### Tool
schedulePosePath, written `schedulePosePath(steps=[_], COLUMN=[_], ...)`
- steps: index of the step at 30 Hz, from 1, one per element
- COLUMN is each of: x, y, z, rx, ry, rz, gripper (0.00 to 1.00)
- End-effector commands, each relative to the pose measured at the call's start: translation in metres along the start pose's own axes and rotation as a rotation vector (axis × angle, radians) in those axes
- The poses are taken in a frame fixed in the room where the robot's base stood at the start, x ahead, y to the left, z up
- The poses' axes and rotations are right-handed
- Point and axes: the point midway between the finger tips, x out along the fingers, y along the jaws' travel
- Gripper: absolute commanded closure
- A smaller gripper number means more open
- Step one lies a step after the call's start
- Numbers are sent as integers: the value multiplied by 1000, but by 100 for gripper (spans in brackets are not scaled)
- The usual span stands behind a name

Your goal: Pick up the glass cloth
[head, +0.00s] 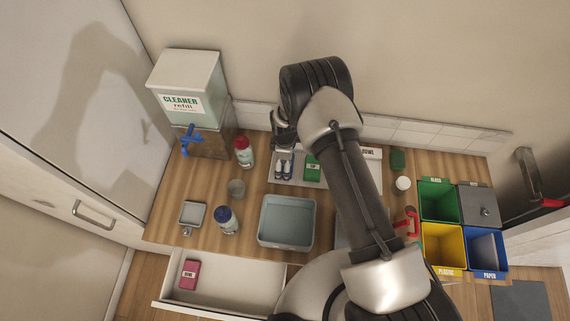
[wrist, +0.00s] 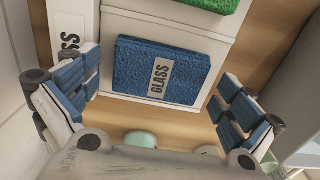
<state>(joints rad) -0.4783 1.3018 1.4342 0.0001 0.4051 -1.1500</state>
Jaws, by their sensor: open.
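The glass cloth (wrist: 140,80) is a blue, rough-textured pad with a white label reading GLASS. In the wrist view it lies flat in a light tray (wrist: 130,20), in the middle between my fingers. My gripper (wrist: 156,98) is open, with one blue-padded finger on each side of the cloth and a gap to both. In the head view my gripper (head: 284,167) is over the left part of the tray (head: 266,172) at the back of the counter. The cloth cannot be made out there, as my gripper covers that spot.
A green cloth (head: 312,168) lies just right of my gripper in the same tray. A red-and-white bottle (head: 243,152) stands close on the left. A grey basin (head: 286,222) is in front. A cleaner dispenser (head: 187,90) stands back left, and coloured bins (head: 440,203) are on the right.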

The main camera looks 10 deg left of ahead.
Motion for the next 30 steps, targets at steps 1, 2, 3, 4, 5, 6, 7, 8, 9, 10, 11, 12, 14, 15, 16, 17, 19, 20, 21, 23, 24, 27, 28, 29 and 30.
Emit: schedulePosePath(steps=[1,2,3,4,5,6,7,8,9,10,11,12,14,15,16,17,19,20,21,23,24,27,28,29,30], x=[0,0,0,0,0,0,0,0,0,0,0,0,0,0,0,0,0,0,-1,-1,-1,-1,-2,-3,-5], y=[0,0,0,0,0,0,0,0,0,0,0,0,0,0,0,0,0,0,0,0,0,0,0,0,0], z=[0,0,0,0,0,0,0,0,0,0,0,0,0,0,0,0,0,0,0,0,0,0,0,0,0], rx=[0,0,0,0,0,0,0,0,0,0,0,0,0,0,0,0,0,0,0,0,0,0,0,0,0], ry=[0,0,0,0,0,0,0,0,0,0,0,0,0,0,0,0,0,0,0,0,0,0,0,0,0], rz=[0,0,0,0,0,0,0,0,0,0,0,0,0,0,0,0,-1,-1,0,0,0,0,0,0,0], gripper=[0,0,0,2,4,7,9,11,13,15,17,20,24,27,29,31,35,37,37,37,37,37,37,37,37])
